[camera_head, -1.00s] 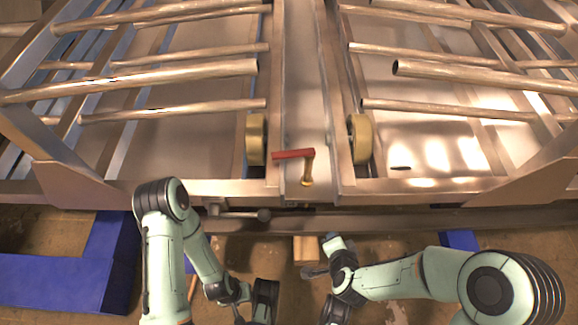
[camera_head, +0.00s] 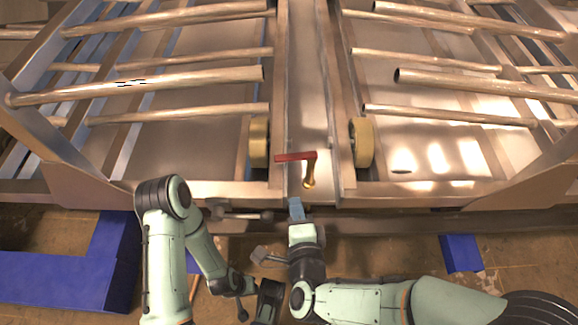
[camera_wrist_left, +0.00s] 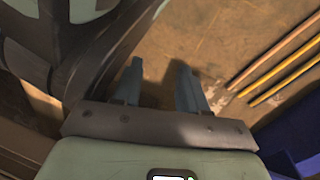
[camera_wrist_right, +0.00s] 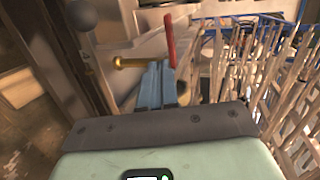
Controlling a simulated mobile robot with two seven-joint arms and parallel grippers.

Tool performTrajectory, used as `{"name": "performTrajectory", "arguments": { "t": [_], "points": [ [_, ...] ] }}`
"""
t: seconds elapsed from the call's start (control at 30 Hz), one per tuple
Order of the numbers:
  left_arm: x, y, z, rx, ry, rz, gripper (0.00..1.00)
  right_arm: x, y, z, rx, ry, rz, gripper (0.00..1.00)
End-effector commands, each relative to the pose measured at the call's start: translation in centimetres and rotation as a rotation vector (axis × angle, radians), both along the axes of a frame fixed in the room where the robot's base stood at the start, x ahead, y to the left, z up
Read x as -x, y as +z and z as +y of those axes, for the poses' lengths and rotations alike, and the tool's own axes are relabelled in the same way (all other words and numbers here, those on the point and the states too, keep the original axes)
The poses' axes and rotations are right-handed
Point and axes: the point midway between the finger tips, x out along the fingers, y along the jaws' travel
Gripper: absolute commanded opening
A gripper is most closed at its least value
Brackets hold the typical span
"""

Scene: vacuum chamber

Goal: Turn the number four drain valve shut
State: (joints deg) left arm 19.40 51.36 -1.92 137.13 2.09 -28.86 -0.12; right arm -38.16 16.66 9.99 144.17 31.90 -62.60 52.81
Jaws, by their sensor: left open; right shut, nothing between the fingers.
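The drain valve has a red lever handle (camera_head: 295,156) on a brass stem (camera_head: 309,178), in the metal channel between two racks. In the head view the handle points left. My right gripper (camera_head: 296,203) is just below and left of the stem, its blue fingers shut and empty. In the right wrist view the red handle (camera_wrist_right: 170,40) stands just beyond the blue fingertips (camera_wrist_right: 159,66), and the brass stem (camera_wrist_right: 133,63) runs in from the left. I cannot tell whether they touch. My left gripper (camera_wrist_left: 157,75) is open and empty over the floor.
Metal racks with pipes (camera_head: 190,77) and tan rollers (camera_head: 361,143) flank the channel. Blue blocks (camera_head: 60,280) lie on the floor. Rods (camera_wrist_left: 275,70) lie near my left gripper.

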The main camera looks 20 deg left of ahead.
Motion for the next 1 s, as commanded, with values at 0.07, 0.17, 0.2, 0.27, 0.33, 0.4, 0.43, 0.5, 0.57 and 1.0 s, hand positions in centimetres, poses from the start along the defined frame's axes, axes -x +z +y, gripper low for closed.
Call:
{"name": "performTrajectory", "arguments": {
  "t": [0.07,0.17,0.2,0.27,0.33,0.4,0.43,0.5,0.57,1.0],
  "points": [
    [-1.4,1.5,-0.2,-0.002,-0.004,-0.047,0.43,-0.3,0.2,0.1,0.004,0.000,0.001,0.00],
    [-1.5,1.1,-0.2,-0.003,-0.004,-0.051,0.43,-1.8,-0.6,0.7,-0.001,-0.001,-0.002,0.00],
    [-1.1,0.7,-0.2,-0.002,-0.003,-0.036,0.43,-2.6,-1.0,1.0,0.000,-0.002,-0.001,0.00],
    [-0.6,0.2,-0.1,-0.001,-0.002,-0.019,0.43,-3.8,-1.5,1.6,0.000,-0.001,0.000,0.00],
    [0.0,-0.2,0.0,0.000,0.000,-0.001,0.43,-5.1,-1.9,2.2,0.001,-0.001,-0.001,0.00],
    [0.5,-0.6,0.1,0.001,0.002,0.018,0.43,-6.4,-2.4,2.7,0.001,-0.001,-0.001,0.00],
    [0.8,-0.7,0.1,0.002,0.003,0.026,0.43,-6.9,-2.5,3.0,0.001,-0.001,-0.001,0.00],
    [0.9,-0.6,0.1,0.002,0.004,0.031,0.43,-8.0,-2.4,3.4,0.000,-0.001,-0.002,0.00],
    [0.7,-0.4,0.1,0.002,0.003,0.021,0.43,-8.8,-2.4,3.8,0.000,-0.001,-0.002,0.00],
    [0.2,-0.2,0.0,0.001,0.002,0.008,0.43,-10.7,-2.4,4.6,0.002,0.002,-0.002,0.00]
  ]
}}
